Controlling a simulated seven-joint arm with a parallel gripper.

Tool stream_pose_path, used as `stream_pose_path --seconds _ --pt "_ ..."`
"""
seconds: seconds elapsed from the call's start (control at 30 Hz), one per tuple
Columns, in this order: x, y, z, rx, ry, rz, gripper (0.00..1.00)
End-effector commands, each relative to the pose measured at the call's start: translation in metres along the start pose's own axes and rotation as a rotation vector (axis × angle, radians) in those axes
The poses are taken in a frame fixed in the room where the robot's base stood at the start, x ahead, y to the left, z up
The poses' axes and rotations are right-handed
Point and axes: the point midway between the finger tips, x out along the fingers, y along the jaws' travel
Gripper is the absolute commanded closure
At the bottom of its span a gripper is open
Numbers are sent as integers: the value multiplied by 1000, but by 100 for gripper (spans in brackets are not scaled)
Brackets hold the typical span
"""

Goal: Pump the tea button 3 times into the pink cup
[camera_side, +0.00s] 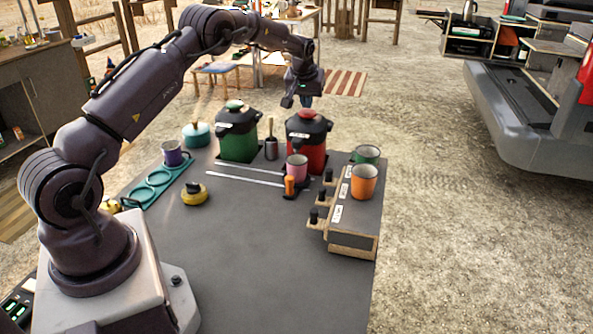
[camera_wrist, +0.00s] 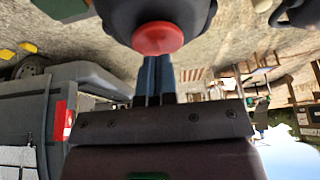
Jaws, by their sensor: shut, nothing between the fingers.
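The pink cup (camera_side: 297,167) stands upright in front of the red dispenser (camera_side: 313,155), which has a black lid (camera_side: 309,123). My gripper (camera_side: 305,102) is shut and empty, just above the red dispenser's lid. In the wrist view, its blue fingertips (camera_wrist: 157,58) are at the edge of the red button (camera_wrist: 158,38); I cannot tell whether they touch it. The inside of the cup is unclear.
An orange cup (camera_side: 364,182) and a green cup (camera_side: 367,154) stand on a box with black knobs at right. A purple cup (camera_side: 172,153), a teal tray (camera_side: 158,182) and a yellow-black item (camera_side: 195,194) are at left. The front table surface is clear.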

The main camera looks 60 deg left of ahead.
Motion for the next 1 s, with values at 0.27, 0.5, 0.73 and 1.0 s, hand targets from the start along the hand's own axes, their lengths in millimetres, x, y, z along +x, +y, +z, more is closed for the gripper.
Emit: stream_pose_path --seconds 0.27,0.5,0.73,1.0 --pt "10 0 4 0 -1 0 100" --pt "18 0 8 0 -2 -1 100" --pt "24 0 11 0 -1 0 100" --pt "23 0 10 0 -2 0 100"
